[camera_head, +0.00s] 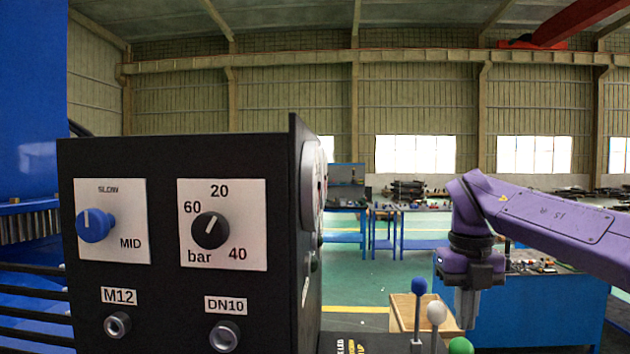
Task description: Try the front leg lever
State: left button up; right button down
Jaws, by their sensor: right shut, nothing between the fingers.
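Several levers with ball knobs stand at the bottom centre: a blue knob (419,286), a white knob (437,312) and a green knob (461,346) nearest the bottom edge. I cannot tell from this view which one is the front leg lever. My right gripper (467,312) hangs pointing down from the purple arm, just right of the white knob and above the green one in the picture. Its fingers are shut with nothing between them. I cannot tell whether it touches a knob. The lever bases are partly cut off below. My left gripper is not in view.
A black control box (180,295) with a blue knob (96,225), a pressure dial (211,230) and two ports fills the left. A blue workbench (530,318) stands behind my right gripper. Farther tables (400,209) stand at the back. Green floor lies between.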

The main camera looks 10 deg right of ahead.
notch_tip(320, 180, up, 10)
jog(key=p, duration=0.5)
jog(key=shift+a, duration=0.35)
jog(key=shift+d+f, duration=0.1)
jog(key=shift+d, duration=0.05)
